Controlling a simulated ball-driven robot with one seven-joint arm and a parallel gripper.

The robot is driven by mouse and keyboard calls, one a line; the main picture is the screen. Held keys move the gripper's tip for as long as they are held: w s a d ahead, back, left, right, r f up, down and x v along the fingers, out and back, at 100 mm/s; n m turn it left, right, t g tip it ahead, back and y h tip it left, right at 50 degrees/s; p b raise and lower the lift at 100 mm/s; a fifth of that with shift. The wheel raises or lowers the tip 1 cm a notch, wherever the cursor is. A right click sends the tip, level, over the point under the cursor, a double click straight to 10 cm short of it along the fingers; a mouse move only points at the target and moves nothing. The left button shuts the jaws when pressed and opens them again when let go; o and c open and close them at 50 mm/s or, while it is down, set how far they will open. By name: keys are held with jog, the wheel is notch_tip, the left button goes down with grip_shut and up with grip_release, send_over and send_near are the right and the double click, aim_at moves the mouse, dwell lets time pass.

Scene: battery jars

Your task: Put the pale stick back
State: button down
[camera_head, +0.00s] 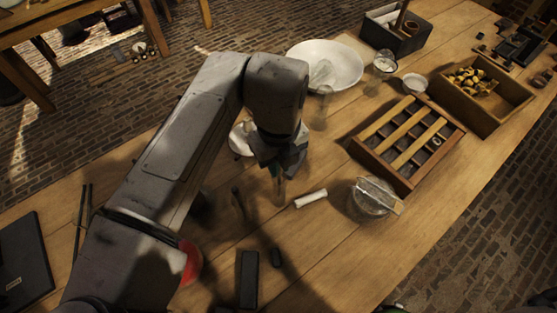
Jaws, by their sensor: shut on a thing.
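A short pale stick (311,198) lies on the wooden table, below and to the right of my gripper. My gripper (281,172) points down over the table, left of the middle of the table's clutter. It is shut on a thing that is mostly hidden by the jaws. A faint, see-through, upright shape (279,191) shows just under the jaws, perhaps a glass; I cannot tell whether it touches the table. The pale stick is apart from the jaws.
A round jar (371,199) with a flat piece across its top stands right of the stick. Beyond are a slatted wooden rack (362,153), a white basin (352,62), a crate of brass-coloured pieces (516,106) and a dark box (411,45). Dark blocks (248,280) lie in front.

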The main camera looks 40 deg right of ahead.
jog(key=shift+f, duration=0.35)
jog(key=c, duration=1.1)
grip_release()
notch_tip(320, 180, up, 12)
jog(key=shift+r+b, duration=0.15)
jog(key=shift+b, duration=0.5)
